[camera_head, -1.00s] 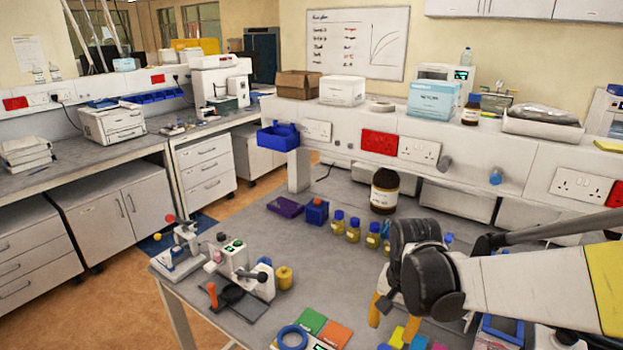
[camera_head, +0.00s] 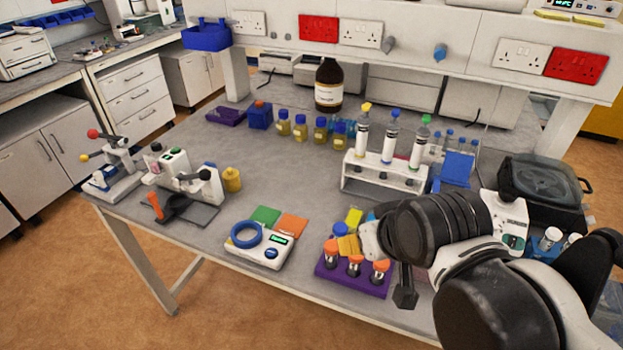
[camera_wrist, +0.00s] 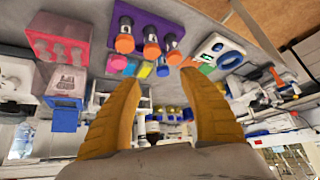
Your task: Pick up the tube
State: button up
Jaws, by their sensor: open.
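Two groups of tubes show in the head view; I cannot tell which tube is meant. A white rack (camera_head: 380,181) holds three upright tubes with a yellow cap (camera_head: 363,130), a blue cap (camera_head: 391,137) and a green cap (camera_head: 420,145). A purple rack (camera_head: 343,281) nearer the front holds orange-capped tubes (camera_head: 355,264); this rack also shows at the top of the wrist view (camera_wrist: 146,27). My gripper (camera_wrist: 160,82) is open, its two yellow fingers apart with nothing held between them. In the head view my arm hides most of the gripper near the purple rack.
A balance with a blue ring (camera_head: 247,236) stands left of the purple rack. Several blue-capped bottles (camera_head: 300,128) and a brown bottle (camera_head: 328,86) stand behind. A black-lidded device (camera_head: 543,190) is at the right.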

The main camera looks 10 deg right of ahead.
jog(key=g+p, duration=0.5)
jog(key=g, duration=0.2)
send_over(338, 229)
notch_tip(338, 229, down, 3)
jog(key=shift+s+f, duration=0.1)
jog(key=shift+f, duration=0.35)
notch_tip(338, 229, down, 6)
jog(key=shift+r+b, duration=0.1)
jog(key=shift+b, duration=1)
jog(key=f, duration=0.1)
jog(key=f+b, duration=0.1)
jog(key=f, duration=0.1)
jog(key=f+b, duration=0.1)
jog(key=f, duration=0.1)
jog(key=shift+w+d+f, duration=0.2)
jog(key=shift+w+d, duration=0.15)
jog(key=shift+r, duration=0.1)
grip_shut()
